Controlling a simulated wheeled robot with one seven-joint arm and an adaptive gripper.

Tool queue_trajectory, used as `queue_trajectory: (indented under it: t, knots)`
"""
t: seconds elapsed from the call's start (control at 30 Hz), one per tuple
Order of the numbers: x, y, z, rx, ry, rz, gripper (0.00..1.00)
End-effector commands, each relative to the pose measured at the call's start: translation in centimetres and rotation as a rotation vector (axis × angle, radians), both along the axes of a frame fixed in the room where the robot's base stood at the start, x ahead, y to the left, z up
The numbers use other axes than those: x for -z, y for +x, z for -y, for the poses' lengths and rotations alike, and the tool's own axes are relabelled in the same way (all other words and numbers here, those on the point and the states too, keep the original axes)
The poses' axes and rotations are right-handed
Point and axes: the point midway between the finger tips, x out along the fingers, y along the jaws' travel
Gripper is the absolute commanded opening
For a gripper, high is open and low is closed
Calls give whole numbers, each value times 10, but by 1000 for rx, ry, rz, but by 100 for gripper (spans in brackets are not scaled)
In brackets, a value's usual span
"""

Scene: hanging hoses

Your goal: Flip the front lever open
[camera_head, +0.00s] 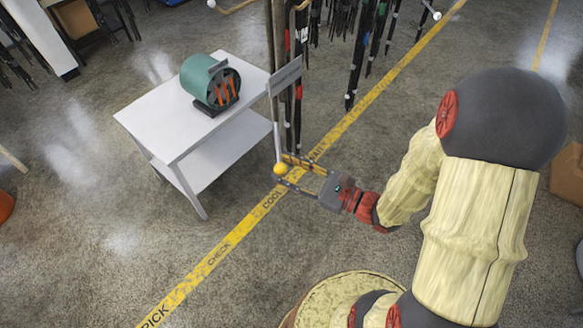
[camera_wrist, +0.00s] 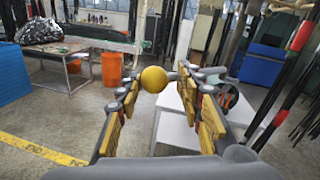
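The front lever is a thin pale rod (camera_head: 276,130) ending in a yellow ball knob (camera_head: 280,169), hanging down below a small grey sign plate (camera_head: 285,76). My gripper (camera_head: 288,171) reaches in from the right with its fingers spread, and the knob is at the fingertips. In the wrist view the yellow knob (camera_wrist: 154,79) shows between the tips of my open gripper (camera_wrist: 157,82), nearer the left finger. I cannot tell whether either finger touches it. The rod runs away to the right behind the knob and is partly hidden by the right finger.
A white two-level table (camera_head: 185,135) with a green motor-like machine (camera_head: 208,80) stands left of the lever. Dark hoses (camera_head: 357,60) hang behind and right of it. A yellow floor stripe (camera_head: 225,250) runs beneath. Open floor lies at the front left.

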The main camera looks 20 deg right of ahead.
Motion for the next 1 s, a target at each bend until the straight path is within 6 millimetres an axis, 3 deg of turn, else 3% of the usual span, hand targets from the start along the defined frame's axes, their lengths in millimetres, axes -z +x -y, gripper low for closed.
queue_trajectory:
  t: [0.03,0.33,0.37,1.0]
  knots:
    - [-11,5,0,-9,0,31,0]
    - [-9,2,-2,-14,1,24,0]
    - [-9,1,-2,-14,3,23,44]
    - [-3,-1,-3,-12,4,7,44]
